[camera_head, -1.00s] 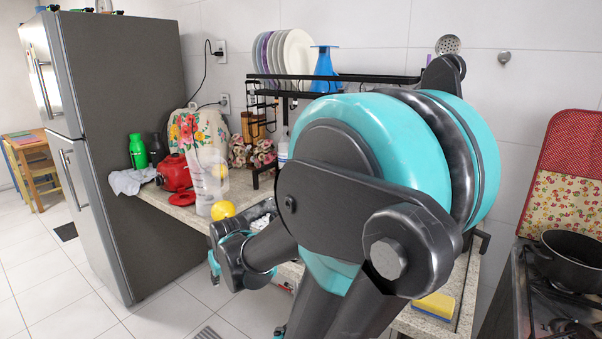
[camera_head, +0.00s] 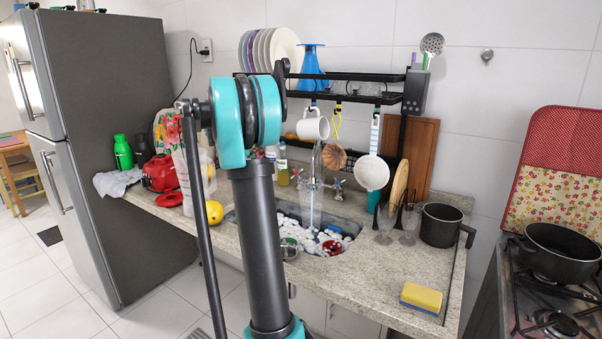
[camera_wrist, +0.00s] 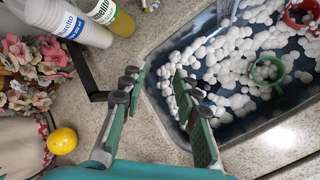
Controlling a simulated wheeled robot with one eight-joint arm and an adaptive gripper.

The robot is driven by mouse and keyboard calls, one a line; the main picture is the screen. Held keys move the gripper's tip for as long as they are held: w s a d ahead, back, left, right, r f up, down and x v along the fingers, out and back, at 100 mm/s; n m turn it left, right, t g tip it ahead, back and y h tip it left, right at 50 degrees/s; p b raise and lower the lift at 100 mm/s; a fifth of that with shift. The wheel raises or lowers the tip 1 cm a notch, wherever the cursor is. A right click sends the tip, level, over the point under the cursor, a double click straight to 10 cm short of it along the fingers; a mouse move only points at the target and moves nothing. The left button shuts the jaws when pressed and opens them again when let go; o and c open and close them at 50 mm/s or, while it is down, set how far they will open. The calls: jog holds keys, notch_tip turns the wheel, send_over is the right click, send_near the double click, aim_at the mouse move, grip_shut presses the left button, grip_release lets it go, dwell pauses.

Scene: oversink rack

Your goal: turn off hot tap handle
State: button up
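The tap (camera_head: 317,165) stands behind the sink in the head view, with water running from it. My gripper (camera_wrist: 156,80) is open and empty in the wrist view, above the counter at the sink's edge. It is not clearly seen in the head view. In the wrist view no handle can be made out for sure.
The sink (camera_wrist: 235,127) holds white foam balls and cups. The right counter has a pot (camera_head: 441,225) and sponge (camera_head: 421,297).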

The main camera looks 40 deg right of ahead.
aim_at(301, 171)
jog(key=w+d+r+n+g+h, duration=0.1)
jog(key=d+r+n, duration=0.1)
jog(key=d, duration=0.3)
jog(key=w+d+r+n+g+h, duration=0.1)
jog(key=w+d+r, duration=0.1)
jog(key=d, duration=0.4)
jog(key=x, duration=1.7)
jog(key=shift+s+a+f, duration=0.15)
jog(key=shift+f, duration=0.05)
